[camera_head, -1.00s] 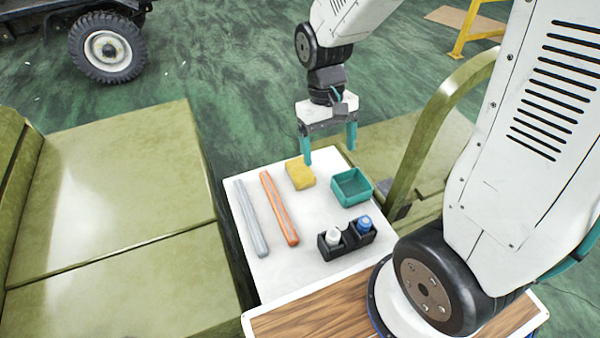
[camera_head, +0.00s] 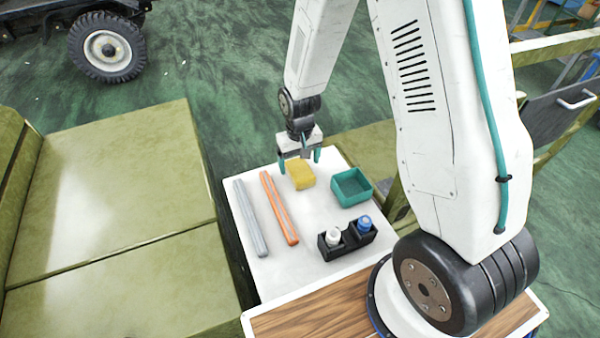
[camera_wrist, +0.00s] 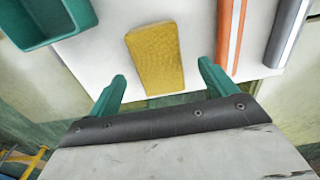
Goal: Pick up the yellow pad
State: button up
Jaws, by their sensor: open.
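The yellow pad (camera_head: 301,175) lies on the white tray top (camera_head: 292,252), near its far edge. In the wrist view the yellow pad (camera_wrist: 156,58) is a textured block just ahead of the gap between my fingertips. My gripper (camera_head: 300,164) is open and empty, with its teal fingers at the far side of the pad. In the wrist view my gripper (camera_wrist: 162,72) has one finger on each side of the pad's line, and I see no contact. The height of the fingertips above the surface is hard to tell.
A teal open box (camera_head: 352,187) stands right of the pad. An orange bar (camera_head: 279,208) and a grey bar (camera_head: 250,218) lie to its left. A black holder (camera_head: 346,241) with a white and a blue bottle stands nearer. Green panels flank the surface.

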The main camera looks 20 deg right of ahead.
aim_at(300, 168)
jog(key=shift+f, duration=1.95)
jog(key=c, duration=1.2)
jog(key=shift+o, duration=0.2)
notch_tip(300, 168, up, 10)
